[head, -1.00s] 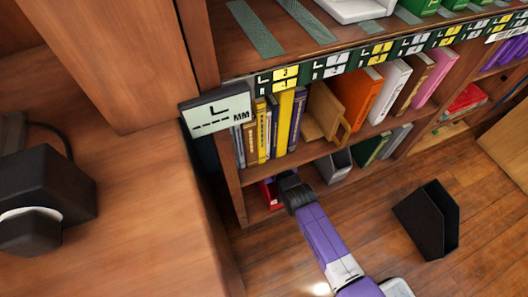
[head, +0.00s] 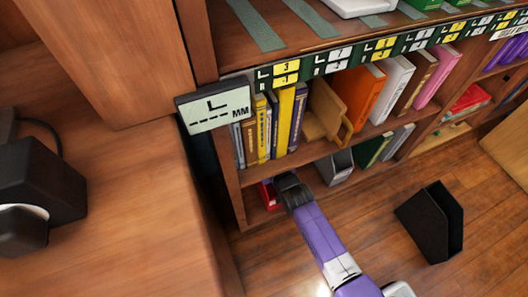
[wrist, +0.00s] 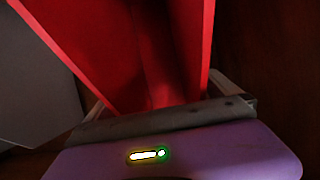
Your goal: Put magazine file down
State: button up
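A red magazine file (head: 268,194) stands in the bottom compartment at the left end of the bookcase, partly hidden by my gripper and the shelf above. My gripper (head: 282,184) reaches into the front of that compartment. In the wrist view, the open-topped red file (wrist: 165,60) fills the space between my two fingers (wrist: 160,98), which lie along its left and right walls. My gripper looks shut on it. The file's underside is hidden, so I cannot tell whether it touches the shelf board.
A grey file (head: 337,167) stands right of my gripper on the bottom shelf. A wooden file (head: 326,122) and several books (head: 361,95) fill the shelf above. A black file (head: 433,222) is on the floor. A wood cabinet (head: 150,205) is close on the left.

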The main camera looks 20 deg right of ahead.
jog(key=p+v, duration=0.6)
jog(key=v, duration=0.6)
jog(key=shift+r, duration=0.2)
jog(key=w+r+v, duration=0.1)
jog(key=r+v, duration=0.2)
jog(key=v, duration=2.8)
jog(key=s+r+t, duration=0.1)
jog(key=s+r, duration=0.3)
jog(key=r, duration=0.6)
jog(key=shift+s+r, duration=0.4)
